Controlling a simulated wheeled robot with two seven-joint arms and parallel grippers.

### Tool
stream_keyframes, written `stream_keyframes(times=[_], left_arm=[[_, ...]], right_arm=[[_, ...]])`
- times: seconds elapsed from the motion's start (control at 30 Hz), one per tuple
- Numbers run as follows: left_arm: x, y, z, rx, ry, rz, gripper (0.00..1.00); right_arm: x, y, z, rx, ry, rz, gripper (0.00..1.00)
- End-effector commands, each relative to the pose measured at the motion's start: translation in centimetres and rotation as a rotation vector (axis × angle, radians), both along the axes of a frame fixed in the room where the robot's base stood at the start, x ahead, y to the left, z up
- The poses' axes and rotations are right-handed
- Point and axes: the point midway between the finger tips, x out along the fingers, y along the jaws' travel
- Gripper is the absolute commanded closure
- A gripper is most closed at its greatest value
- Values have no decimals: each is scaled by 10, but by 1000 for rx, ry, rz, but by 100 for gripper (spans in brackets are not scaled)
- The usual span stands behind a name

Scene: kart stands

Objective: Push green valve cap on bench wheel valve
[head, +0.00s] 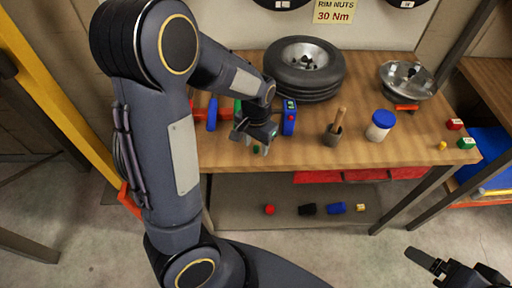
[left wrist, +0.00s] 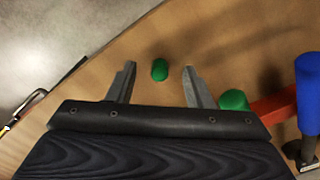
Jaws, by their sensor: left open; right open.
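A small green valve cap (left wrist: 159,69) lies on the bench top, between my left gripper's two fingertips in the left wrist view; it also shows near the bench's front edge in the head view (head: 256,149). My left gripper (head: 262,147) is open, pointing down over the cap, with gaps between the cap and both fingers. The bench wheel (head: 322,77), a black tyre with a silver rim, lies flat at the back of the bench, right of my left gripper. Its valve is too small to make out. My right gripper (head: 447,268) is open and empty, low at the right, away from the bench.
A red tool (left wrist: 273,106) with a blue part (left wrist: 309,92) and another green object (left wrist: 233,99) lie close beside my left gripper. Several small items lie on the lower shelf.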

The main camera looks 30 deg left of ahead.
Motion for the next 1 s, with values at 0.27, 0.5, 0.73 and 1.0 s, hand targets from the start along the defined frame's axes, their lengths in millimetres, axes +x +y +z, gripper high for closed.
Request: stream_keyframes(times=[0.27,0.5,0.73,1.0], left_arm=[[0,0,0,-1,-1,0,67],[0,0,0,-1,-1,0,98],[0,0,0,-1,-1,0,100],[0,0,3,-1,-2,0,100]], right_arm=[[0,0,0,0,0,0,16],[0,0,0,0,0,0,16],[0,0,0,0,0,0,16],[0,0,0,0,0,0,16]])
